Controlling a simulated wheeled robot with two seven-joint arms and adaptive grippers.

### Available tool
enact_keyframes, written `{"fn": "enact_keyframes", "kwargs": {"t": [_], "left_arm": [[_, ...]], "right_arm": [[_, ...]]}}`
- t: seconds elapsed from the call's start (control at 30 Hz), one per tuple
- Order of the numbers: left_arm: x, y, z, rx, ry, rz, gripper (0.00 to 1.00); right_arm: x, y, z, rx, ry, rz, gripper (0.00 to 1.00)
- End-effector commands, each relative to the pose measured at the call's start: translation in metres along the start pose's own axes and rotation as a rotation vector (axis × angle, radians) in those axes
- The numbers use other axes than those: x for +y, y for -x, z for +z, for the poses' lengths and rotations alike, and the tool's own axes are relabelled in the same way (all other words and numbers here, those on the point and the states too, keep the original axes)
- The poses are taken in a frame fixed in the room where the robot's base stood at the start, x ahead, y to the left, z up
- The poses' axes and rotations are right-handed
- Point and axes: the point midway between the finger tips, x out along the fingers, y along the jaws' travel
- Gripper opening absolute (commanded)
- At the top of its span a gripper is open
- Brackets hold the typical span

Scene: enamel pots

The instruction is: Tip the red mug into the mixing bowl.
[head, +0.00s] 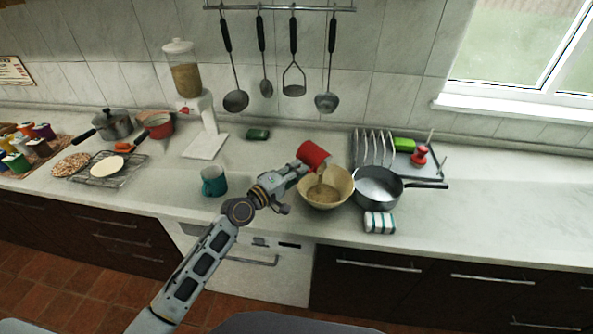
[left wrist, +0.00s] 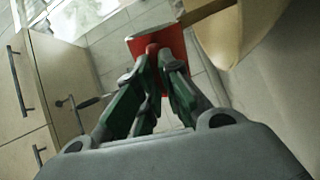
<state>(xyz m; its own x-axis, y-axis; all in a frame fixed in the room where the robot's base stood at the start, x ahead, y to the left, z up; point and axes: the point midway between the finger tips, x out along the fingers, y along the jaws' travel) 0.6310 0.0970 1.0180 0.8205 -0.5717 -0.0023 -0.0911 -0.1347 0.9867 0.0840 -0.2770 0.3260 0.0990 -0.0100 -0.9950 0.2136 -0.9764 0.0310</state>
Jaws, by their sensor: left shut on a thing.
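The red mug (head: 313,154) is tilted over the mixing bowl (head: 344,200), its mouth facing down and right. A tan stream (head: 322,177) runs from the mug into the bowl, where tan contents lie. My left gripper (head: 296,172) is at the bowl's left rim, shut on the mug. In the left wrist view the mug (left wrist: 160,42) sits between the fingertips (left wrist: 158,65), and the cream bowl (left wrist: 238,38) is at upper right. The mug's inside is hidden. My right gripper is not in view.
A teal mug (head: 214,182) stands left of my left gripper. A dish rack (head: 425,166) is behind. The counter at the right is clear.

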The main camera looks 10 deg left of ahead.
Motion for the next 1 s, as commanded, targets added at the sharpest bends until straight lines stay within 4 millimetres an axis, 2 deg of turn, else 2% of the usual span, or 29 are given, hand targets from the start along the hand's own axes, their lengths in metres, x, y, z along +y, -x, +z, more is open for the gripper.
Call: {"fn": "enact_keyframes", "kwargs": {"t": [0.63,1.0], "left_arm": [[0.01,0.0,0.009,0.0,-0.212,0.001,0.0],[0.013,0.0,0.014,0.001,-0.332,0.0,0.0]], "right_arm": [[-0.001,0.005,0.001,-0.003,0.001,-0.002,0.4],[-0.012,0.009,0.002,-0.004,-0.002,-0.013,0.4]]}}
